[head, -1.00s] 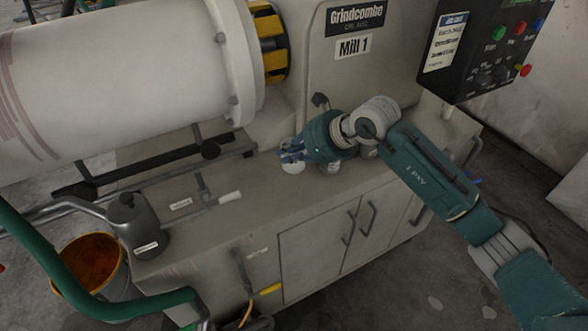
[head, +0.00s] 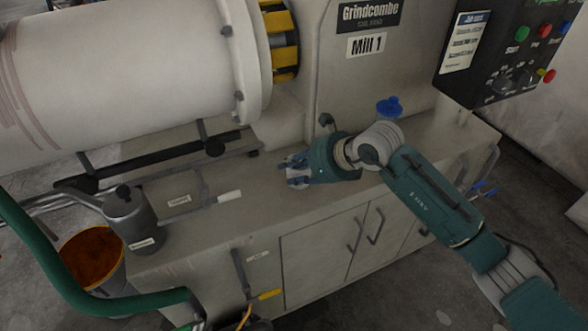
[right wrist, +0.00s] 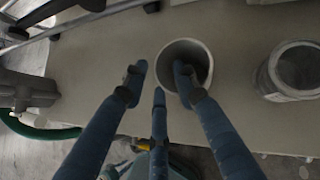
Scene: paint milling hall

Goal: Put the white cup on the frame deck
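The white cup (head: 297,184) is on the grey frame deck (head: 262,212), below my right gripper (head: 296,172). In the right wrist view the cup (right wrist: 172,55) stands with its open mouth facing the camera. The right gripper (right wrist: 160,85) is open, with its three fingers spread. One finger overlaps the cup's mouth; the other two show left of and below it. I cannot tell whether any finger touches the cup. My left gripper is not in view.
A grey jar (right wrist: 293,70) stands right of the cup. A blue-topped item (head: 389,107) is at the deck's back. A grey can (head: 131,222) and white-tipped bar (head: 229,197) are to the left. An orange-filled bucket (head: 93,258) stands on the floor. The mill drum (head: 130,75) overhangs the deck.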

